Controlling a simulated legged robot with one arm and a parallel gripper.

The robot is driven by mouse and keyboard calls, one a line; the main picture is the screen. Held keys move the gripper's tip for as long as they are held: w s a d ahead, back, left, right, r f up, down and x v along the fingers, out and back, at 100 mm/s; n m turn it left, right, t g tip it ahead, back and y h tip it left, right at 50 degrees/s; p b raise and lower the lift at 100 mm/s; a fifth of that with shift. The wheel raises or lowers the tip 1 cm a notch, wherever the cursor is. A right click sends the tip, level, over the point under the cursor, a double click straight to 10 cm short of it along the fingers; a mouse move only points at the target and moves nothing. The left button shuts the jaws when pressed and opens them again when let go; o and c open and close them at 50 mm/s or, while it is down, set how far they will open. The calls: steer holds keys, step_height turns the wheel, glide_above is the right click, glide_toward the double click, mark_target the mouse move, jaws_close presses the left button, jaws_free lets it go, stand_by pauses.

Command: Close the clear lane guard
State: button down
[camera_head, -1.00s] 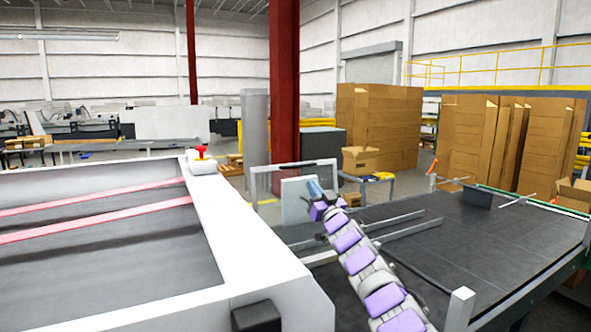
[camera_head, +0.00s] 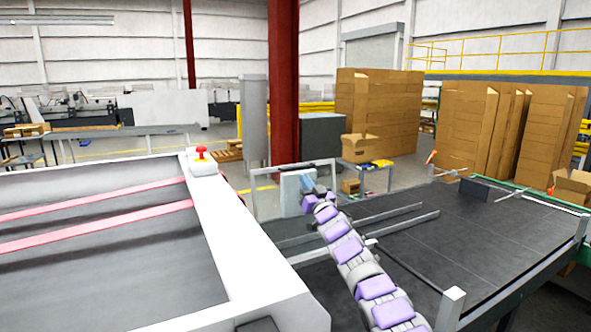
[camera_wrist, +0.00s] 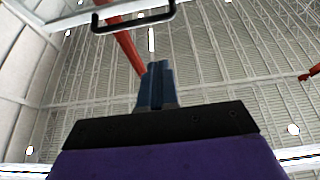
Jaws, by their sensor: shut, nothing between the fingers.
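In the wrist view, a black bar handle (camera_wrist: 134,19) crosses the top of the picture, beyond my fingertips. Pale straight edges run near it, but I cannot tell how far any clear sheet extends. My gripper (camera_wrist: 157,70) is shut and empty, pointing up towards the roof, apart from the handle in the picture. In the head view my gripper (camera_head: 308,184) is in front of a pale panel (camera_head: 291,196) inside a grey upright frame (camera_head: 293,168). Whether this panel is the clear lane guard is unclear.
A white-framed machine (camera_head: 235,240) with pink belts (camera_head: 100,229) and a red button (camera_head: 201,152) fills the left. A dark table (camera_head: 450,225) with metal rails lies at right. A red column (camera_head: 284,80) and stacked cartons (camera_head: 378,115) stand behind.

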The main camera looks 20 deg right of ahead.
steer(key=w+p, duration=0.2)
steer(key=w, duration=0.5)
steer(key=shift+w+a+r, duration=0.15)
steer(key=shift+w+r, duration=0.1)
steer(key=shift+w, duration=0.1)
stand_by(0.4)
steer(key=shift+p, duration=0.3)
